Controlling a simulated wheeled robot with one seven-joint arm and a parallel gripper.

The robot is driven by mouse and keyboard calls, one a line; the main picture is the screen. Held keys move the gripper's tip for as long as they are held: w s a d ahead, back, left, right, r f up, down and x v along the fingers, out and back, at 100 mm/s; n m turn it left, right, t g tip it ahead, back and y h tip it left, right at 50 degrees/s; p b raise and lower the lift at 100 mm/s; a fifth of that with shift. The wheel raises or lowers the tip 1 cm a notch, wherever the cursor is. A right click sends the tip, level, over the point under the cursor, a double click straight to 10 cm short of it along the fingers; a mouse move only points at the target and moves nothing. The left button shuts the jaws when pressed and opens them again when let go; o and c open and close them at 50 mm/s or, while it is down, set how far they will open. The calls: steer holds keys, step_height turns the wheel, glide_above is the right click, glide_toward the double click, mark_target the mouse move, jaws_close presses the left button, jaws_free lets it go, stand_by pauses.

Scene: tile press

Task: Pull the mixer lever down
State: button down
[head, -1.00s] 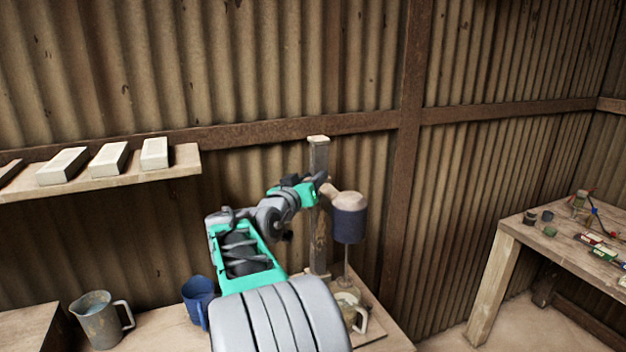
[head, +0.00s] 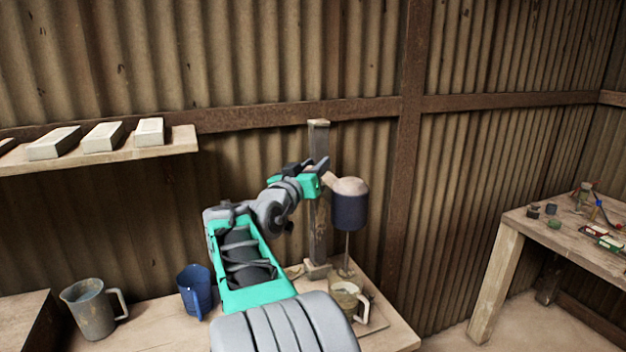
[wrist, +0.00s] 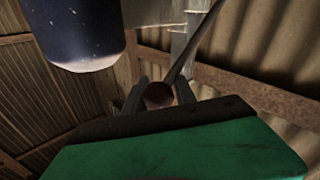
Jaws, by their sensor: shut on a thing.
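The mixer has a wooden post (head: 319,240) and a dark blue motor head (head: 350,210) with a pale top; a thin shaft hangs below it. The motor head also shows at upper left in the wrist view (wrist: 85,35). My gripper (head: 322,172) is beside the upper post, left of the motor head, and hides the lever there. In the wrist view my gripper (wrist: 158,93) is shut on the lever's round reddish-brown end (wrist: 158,95). The lever's grey rod (wrist: 196,42) runs up and right from it.
A jug (head: 345,300) stands under the shaft on the mixer's base. A blue pitcher (head: 194,290) and a grey metal pitcher (head: 90,308) stand on the bench to the left. A shelf (head: 185,141) with pale blocks is on the wall. Another table (head: 530,225) is at right.

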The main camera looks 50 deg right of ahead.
steer(key=f+b, duration=0.1)
steer(key=b, duration=0.1)
steer(key=s+f+m+h+b, duration=0.1)
steer(key=b, duration=0.2)
steer(key=shift+s+a, duration=0.2)
steer(key=shift+a, duration=0.2)
steer(key=c, duration=1.1)
jaws_free()
steer(key=shift+r, duration=0.1)
steer(key=b+v, duration=0.2)
steer(key=v, duration=0.5)
steer(key=shift+a, duration=0.35)
